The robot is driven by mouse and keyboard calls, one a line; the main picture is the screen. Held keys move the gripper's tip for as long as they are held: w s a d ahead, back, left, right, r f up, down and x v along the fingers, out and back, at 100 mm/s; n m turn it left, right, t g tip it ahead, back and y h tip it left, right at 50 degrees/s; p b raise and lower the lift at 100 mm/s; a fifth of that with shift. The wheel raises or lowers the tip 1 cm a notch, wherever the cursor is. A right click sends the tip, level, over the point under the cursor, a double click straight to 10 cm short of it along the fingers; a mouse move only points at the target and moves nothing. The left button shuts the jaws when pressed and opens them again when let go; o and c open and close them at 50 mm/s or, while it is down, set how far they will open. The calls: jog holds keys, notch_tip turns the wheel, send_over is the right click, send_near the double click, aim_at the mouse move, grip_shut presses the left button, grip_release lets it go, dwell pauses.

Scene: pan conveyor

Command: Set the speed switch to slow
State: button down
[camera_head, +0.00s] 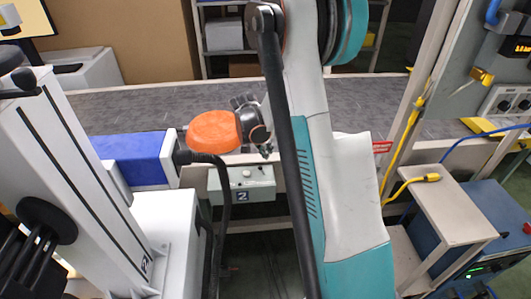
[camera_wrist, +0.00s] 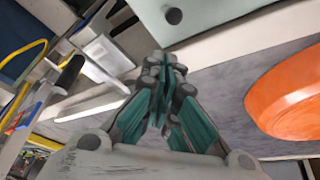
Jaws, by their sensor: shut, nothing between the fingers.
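A pale grey-green control box (camera_head: 258,193) with a "2" label hangs at the near side of the conveyor. Small controls show on its top, too small to tell which is the speed switch or how it is set. In the wrist view the box top (camera_wrist: 228,22) lies beyond my fingertips, with one dark round knob (camera_wrist: 173,16) on it. My gripper (camera_wrist: 165,62) is shut and empty, its fingertips apart from the knob. In the head view my gripper (camera_head: 265,151) is just above the back of the box, partly hidden by my arm.
An orange pan (camera_head: 213,131) is on the grey conveyor (camera_head: 130,103), left of my gripper; it also shows at the right of the wrist view (camera_wrist: 290,100). A small grey stand (camera_head: 440,205) with a yellow cable is at right, beside a blue machine (camera_head: 490,225).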

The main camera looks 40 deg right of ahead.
jog(key=w+a+r+p, duration=0.3)
jog(key=a+r, duration=0.2)
jog(key=r, duration=0.2)
jog(key=shift+r, duration=0.15)
jog(key=shift+s+a, duration=0.1)
dwell(0.4)
